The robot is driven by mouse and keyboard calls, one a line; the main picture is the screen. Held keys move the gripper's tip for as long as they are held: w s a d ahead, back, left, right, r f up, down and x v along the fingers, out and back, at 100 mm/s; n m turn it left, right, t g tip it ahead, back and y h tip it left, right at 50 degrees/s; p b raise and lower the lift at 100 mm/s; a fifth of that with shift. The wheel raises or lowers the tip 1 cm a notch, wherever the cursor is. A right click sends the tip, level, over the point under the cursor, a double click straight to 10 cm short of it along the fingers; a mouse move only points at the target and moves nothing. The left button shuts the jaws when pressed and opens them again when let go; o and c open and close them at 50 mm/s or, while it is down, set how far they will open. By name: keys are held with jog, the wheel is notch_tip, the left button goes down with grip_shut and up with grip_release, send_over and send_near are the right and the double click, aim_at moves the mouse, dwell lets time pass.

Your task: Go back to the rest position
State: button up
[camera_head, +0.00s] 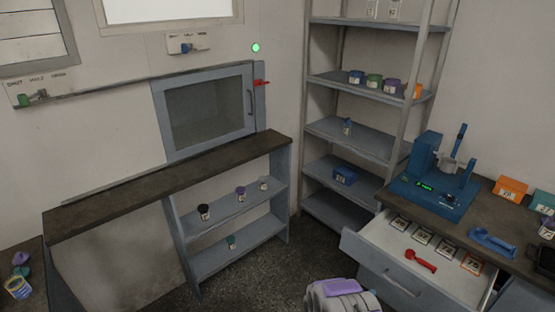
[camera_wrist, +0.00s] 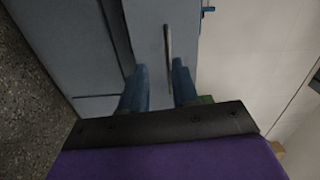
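My gripper (camera_wrist: 160,88) shows in the wrist view as two blue fingers standing apart, with nothing seen held between them. A thin grey bar-like handle (camera_wrist: 167,45) on a grey-blue panel (camera_wrist: 178,20) lies beyond and between the fingertips; I see no contact, but the distance is hard to tell. In the head view, part of my arm with a purple top is at the bottom centre. My gripper's fingers do not show there. The blue sieve shaker (camera_head: 430,195) stands on the right counter.
A drawer (camera_head: 385,278) below the shaker stands open, holding a red scoop (camera_head: 420,261) and several labelled items. A tall shelf rack (camera_head: 350,140) stands at the back. A dark-topped counter (camera_head: 110,212) and a shut glass-fronted cabinet (camera_head: 208,108) are left. Dark floor (camera_head: 250,285) is open between.

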jog(key=w+a+r+n+g+y, duration=0.1)
jog(key=w+a+r+n+y, duration=0.15)
jog(key=w+r, duration=0.4)
jog(key=a+r+n+g+y, duration=0.3)
jog(key=a+r+n+y, duration=0.5)
jog(key=r, duration=0.5)
jog(key=s+a+r+n+g+y, duration=0.3)
jog(key=s+a+r+n, duration=0.4)
jog(key=s+r, duration=0.45)
jog(key=s+a+r+n+g, duration=0.1)
jog(key=s+r+n+g, duration=0.1)
jog(key=s, duration=1)
jog(key=s+a+r+n+g, duration=0.1)
jog(key=s+r+n, duration=0.3)
jog(key=s, duration=0.8)
jog(key=s+a+r+n+g, duration=0.1)
jog(key=s+r+n+g, duration=0.2)
jog(key=s, duration=1)
jog(key=shift+r+g, duration=0.4)
